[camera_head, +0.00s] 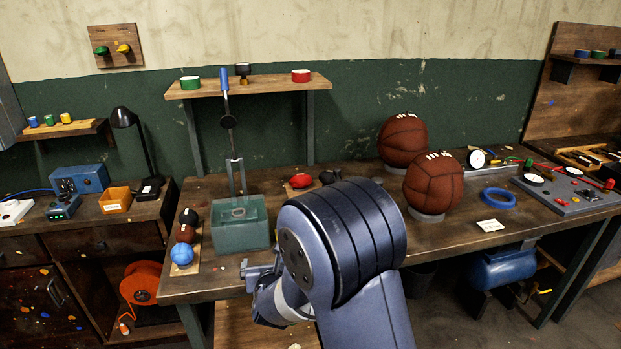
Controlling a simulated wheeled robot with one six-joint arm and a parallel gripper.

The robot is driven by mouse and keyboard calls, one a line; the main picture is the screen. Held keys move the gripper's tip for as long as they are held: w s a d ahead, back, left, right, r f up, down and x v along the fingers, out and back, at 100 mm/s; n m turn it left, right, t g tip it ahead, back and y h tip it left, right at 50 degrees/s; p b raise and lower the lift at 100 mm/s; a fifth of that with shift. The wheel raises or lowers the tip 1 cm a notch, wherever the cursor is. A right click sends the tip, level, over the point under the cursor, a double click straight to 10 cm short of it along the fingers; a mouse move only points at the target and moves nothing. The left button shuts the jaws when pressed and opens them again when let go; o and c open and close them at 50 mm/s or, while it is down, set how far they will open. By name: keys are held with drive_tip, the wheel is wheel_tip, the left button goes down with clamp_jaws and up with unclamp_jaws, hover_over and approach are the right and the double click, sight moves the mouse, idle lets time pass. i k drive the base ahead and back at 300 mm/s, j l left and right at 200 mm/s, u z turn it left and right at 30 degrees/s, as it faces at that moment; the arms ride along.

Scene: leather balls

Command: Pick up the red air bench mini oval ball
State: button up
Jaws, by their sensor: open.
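A small bright red oval ball (301,180) lies on the workbench behind my arm, near the bench's back, on what looks like a small wooden board. My gripper (256,271) shows at the bench's front edge, left of my large blue arm joint. It is open with nothing seen in it, well in front of the red oval ball and apart from it.
A translucent green box (241,224) with an upright pump-like tool stands left of the red ball. Small black, brown and blue (182,254) balls sit on a strip at the left. Two large brown leather balls (433,184) stand at the right.

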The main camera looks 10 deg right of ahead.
sight(300, 180)
drive_tip(key=i+j+z, duration=0.3)
drive_tip(key=i, duration=0.25)
drive_tip(key=i+j+z, duration=0.35)
drive_tip(key=i+j, duration=0.15)
